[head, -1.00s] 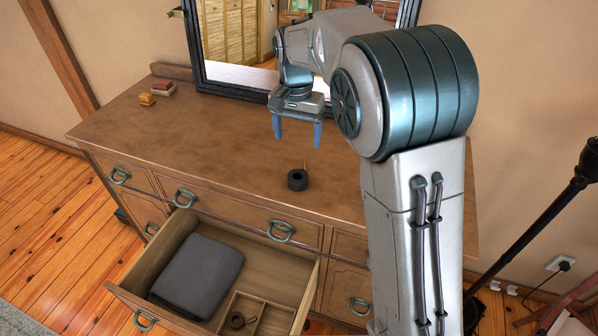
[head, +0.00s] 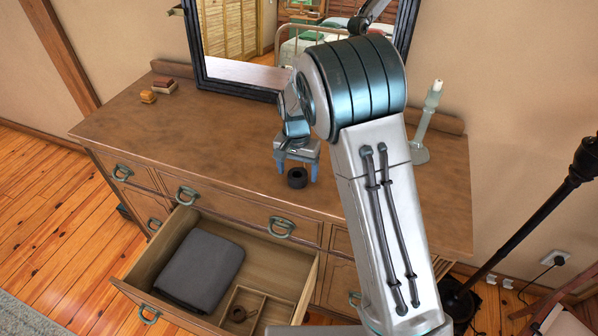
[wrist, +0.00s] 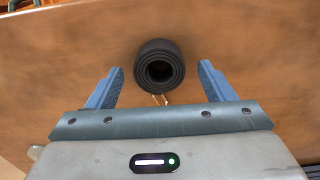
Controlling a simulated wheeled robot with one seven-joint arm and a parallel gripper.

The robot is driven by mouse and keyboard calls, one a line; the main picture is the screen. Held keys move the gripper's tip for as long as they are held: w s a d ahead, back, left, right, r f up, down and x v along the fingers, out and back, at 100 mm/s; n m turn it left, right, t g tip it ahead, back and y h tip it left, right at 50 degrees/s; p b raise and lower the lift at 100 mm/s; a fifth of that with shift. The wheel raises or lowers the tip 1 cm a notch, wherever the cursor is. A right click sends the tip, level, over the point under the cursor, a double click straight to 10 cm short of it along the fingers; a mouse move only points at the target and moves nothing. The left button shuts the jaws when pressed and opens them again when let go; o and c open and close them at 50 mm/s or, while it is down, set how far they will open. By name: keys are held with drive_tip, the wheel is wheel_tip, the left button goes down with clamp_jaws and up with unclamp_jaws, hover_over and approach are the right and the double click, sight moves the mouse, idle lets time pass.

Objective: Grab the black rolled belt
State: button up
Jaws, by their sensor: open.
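The black rolled belt (head: 297,178) lies on the wooden dresser top, near its front edge. In the wrist view the belt (wrist: 160,66) shows as a dark coil with a hollow centre and a small metal prong on the near side. My gripper (head: 297,172) is open above and around it. In the wrist view the blue fingers of my gripper (wrist: 160,78) stand on either side of the coil, with a gap on each side. The coil sits slightly beyond the fingertips in that view.
The dresser (head: 210,130) has an open drawer (head: 278,262) holding a folded grey cloth (head: 200,270) and a small dark coil (head: 237,314) in a divider. A mirror (head: 240,75) stands behind. A candlestick (head: 425,125) is at right; small boxes (head: 163,87) are at far left.

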drive_tip(key=shift+f, duration=0.2)
drive_tip(key=c, duration=1.2)
drive_tip(key=shift+r, duration=0.15)
